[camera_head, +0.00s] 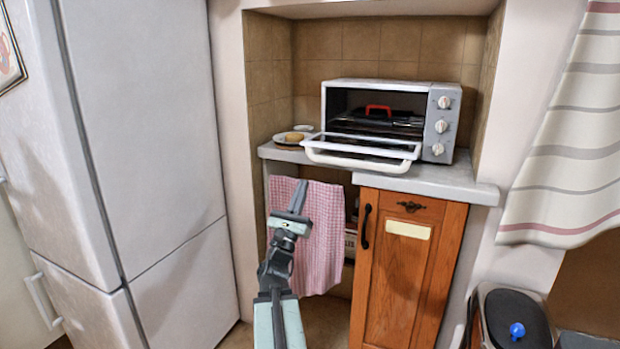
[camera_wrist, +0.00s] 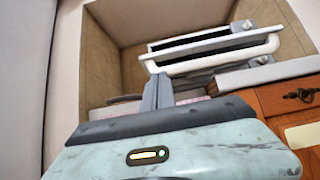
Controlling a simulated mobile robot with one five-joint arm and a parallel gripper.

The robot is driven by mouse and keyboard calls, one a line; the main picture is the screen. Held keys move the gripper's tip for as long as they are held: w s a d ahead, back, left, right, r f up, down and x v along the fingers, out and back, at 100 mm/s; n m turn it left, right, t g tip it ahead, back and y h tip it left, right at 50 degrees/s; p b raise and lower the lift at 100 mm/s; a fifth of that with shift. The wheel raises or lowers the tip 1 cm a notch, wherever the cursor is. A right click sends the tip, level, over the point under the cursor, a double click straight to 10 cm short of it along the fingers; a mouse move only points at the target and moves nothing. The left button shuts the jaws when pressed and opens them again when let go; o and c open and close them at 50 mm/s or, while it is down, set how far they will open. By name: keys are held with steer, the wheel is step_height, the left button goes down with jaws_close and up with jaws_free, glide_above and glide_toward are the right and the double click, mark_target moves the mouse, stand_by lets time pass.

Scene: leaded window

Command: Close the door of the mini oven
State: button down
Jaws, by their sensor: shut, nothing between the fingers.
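The mini oven (camera_head: 444,95) is white and grey with several knobs and stands on the counter in the tiled niche. Its glass door (camera_head: 364,149) is hinged at the bottom and hangs open toward me, with a white handle along its outer edge. The oven also shows in the wrist view (camera_wrist: 180,45), with its door handle (camera_wrist: 215,57) ahead of my fingers. A red-handled item (camera_head: 378,108) is inside. My gripper (camera_head: 299,194) is shut and empty, pointing up, below and left of the door, and apart from it.
A plate with food (camera_head: 292,137) sits left of the oven. A pink checked towel (camera_head: 318,235) hangs below the counter (camera_head: 455,182), behind my gripper. A wooden cabinet (camera_head: 405,275) is on the right, and a tall fridge (camera_head: 150,130) on the left.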

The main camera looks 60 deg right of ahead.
mark_target(312, 158)
steer(key=p+x, duration=0.6)
steer(key=x, duration=0.3)
steer(key=shift+w+r+p, duration=0.2)
steer(key=shift+r+p, duration=0.05)
steer(key=shift+p, duration=0.1)
steer(key=shift+d+r, duration=0.2)
steer(key=shift+d, duration=0.15)
steer(key=shift+f, duration=0.1)
